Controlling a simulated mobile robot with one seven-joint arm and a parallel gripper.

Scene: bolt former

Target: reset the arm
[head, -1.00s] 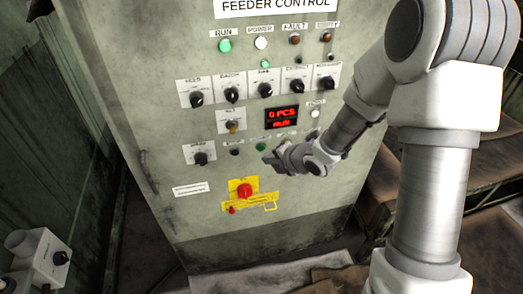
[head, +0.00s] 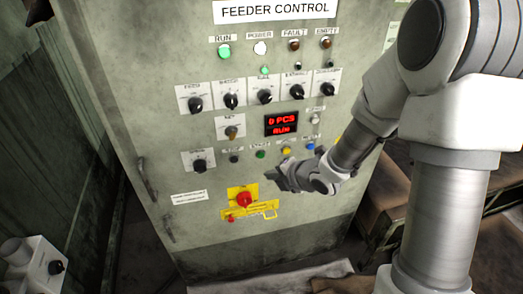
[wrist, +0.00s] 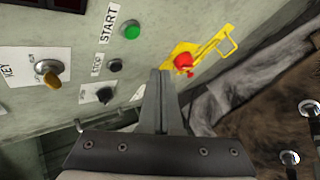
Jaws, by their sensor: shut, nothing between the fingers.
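My gripper (head: 272,178) is in front of the lower part of the feeder control panel (head: 330,200), to the right of the red emergency stop button (head: 244,200) and a little above it. In the wrist view my gripper (wrist: 160,75) has its two fingers together with nothing between them. The red button (wrist: 183,62) on its yellow plate shows beyond the fingertips. No contact with the panel can be made out. My arm comes in from the right side of the head view.
The panel has a green start button (head: 261,154), a yellow button (head: 287,150), a blue button (head: 310,146), a row of black knobs, and a red display (head: 281,123) reading 0 PCS, RUN. The green RUN lamp (head: 224,51) is lit.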

